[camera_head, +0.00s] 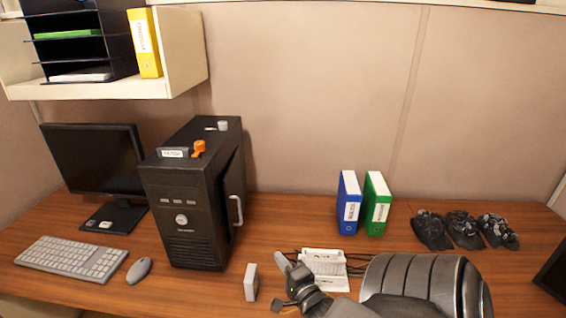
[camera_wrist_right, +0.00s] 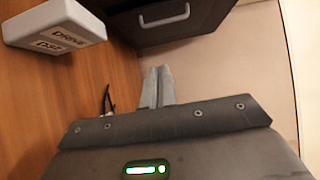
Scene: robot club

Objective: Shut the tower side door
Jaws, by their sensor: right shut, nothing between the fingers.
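The black computer tower (camera_head: 180,215) stands on the desk, left of centre in the head view. Its side door (camera_head: 233,185) with a pale bar handle (camera_head: 236,212) is on the tower's right side and looks a little ajar; the exact gap is hard to tell. In the right wrist view the dark door panel (camera_wrist_right: 200,12) and its handle (camera_wrist_right: 165,18) show at the top. My right gripper (camera_head: 283,264) is to the right of the door and apart from it. Its fingers (camera_wrist_right: 157,82) are together and empty. My left gripper is not in view.
A small white drive box (camera_head: 251,282), also in the right wrist view (camera_wrist_right: 55,28), stands between tower and gripper at the front. Blue (camera_head: 349,205) and green (camera_head: 376,205) binders stand behind. A monitor (camera_head: 92,160) is left.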

